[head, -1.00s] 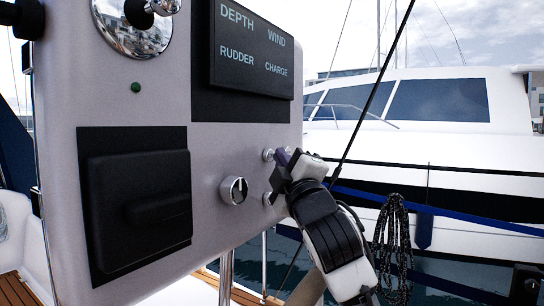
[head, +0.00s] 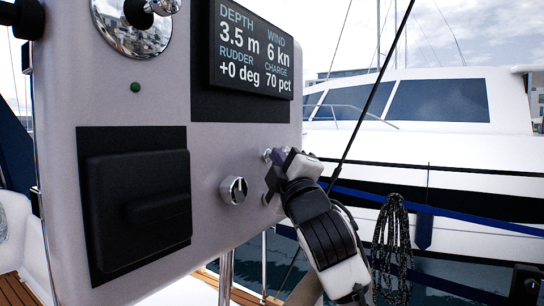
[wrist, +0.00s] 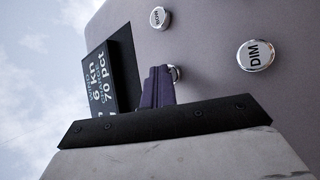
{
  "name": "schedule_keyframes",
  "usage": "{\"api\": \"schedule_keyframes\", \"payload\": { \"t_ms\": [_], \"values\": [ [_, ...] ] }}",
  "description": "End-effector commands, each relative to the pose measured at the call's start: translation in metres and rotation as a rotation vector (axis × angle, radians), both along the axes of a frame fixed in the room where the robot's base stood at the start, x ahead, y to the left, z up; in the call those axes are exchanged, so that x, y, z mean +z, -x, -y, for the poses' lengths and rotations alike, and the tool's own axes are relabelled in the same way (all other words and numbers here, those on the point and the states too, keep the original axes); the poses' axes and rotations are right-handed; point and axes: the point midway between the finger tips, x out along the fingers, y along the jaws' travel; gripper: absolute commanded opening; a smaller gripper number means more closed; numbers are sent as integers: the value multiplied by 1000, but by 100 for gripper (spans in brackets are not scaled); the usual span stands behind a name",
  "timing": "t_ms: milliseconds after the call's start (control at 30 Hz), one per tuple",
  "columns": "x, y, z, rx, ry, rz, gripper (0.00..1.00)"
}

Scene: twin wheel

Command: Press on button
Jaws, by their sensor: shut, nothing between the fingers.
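My gripper (head: 279,157) is shut and empty, with its dark purple fingertips at the right edge of the grey console. In the wrist view the shut fingers (wrist: 156,86) overlap a small silver button (wrist: 176,73) and hide most of it and any label. I cannot tell whether they touch it. That button also seems to show just left of the fingertips in the head view (head: 267,155). The display (head: 252,50) is lit and reads 3.5 m, 6 kn, +0 deg and 70 pct.
The wrist view shows a silver DIM button (wrist: 256,55) and a HORN button (wrist: 159,18). A dark rope (head: 392,240) hangs right of my arm.

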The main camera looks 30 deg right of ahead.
Motion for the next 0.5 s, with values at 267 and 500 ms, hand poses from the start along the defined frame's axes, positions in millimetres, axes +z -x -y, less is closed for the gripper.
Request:
{"api": "schedule_keyframes", "payload": {
  "t_ms": [267, 500],
  "values": [
    [-1, 6, 2, 3, 1, -1, 0],
    [-1, 7, 3, 1, 0, -1, 0]
  ]
}}
